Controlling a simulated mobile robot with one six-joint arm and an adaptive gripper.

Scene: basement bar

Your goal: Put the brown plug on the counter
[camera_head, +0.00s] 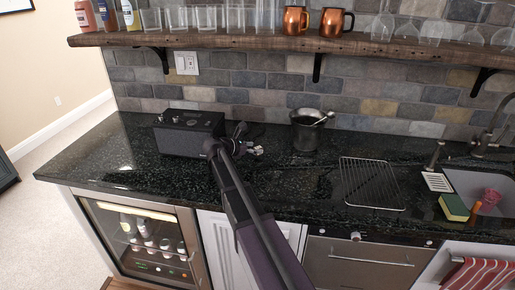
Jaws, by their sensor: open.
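My gripper (249,142) is over the back of the black counter (120,170), just right of the black speaker box (189,133). It is small and dark in this view. Its jaws are open, and I cannot make out anything held between them. My arm crosses the counter from the lower middle. I cannot pick out the brown plug with certainty. A small orange-brown upright piece (475,211) stands at the sink's front left edge, beside the sponge, far to the right of my gripper. I cannot tell whether it is the plug.
A metal pot (305,130) with a spoon stands right of my gripper. A wire rack (371,184) lies farther right, before the sink (487,183) and a yellow-green sponge (454,207). A wooden shelf (230,38) with glasses and copper mugs overhangs.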

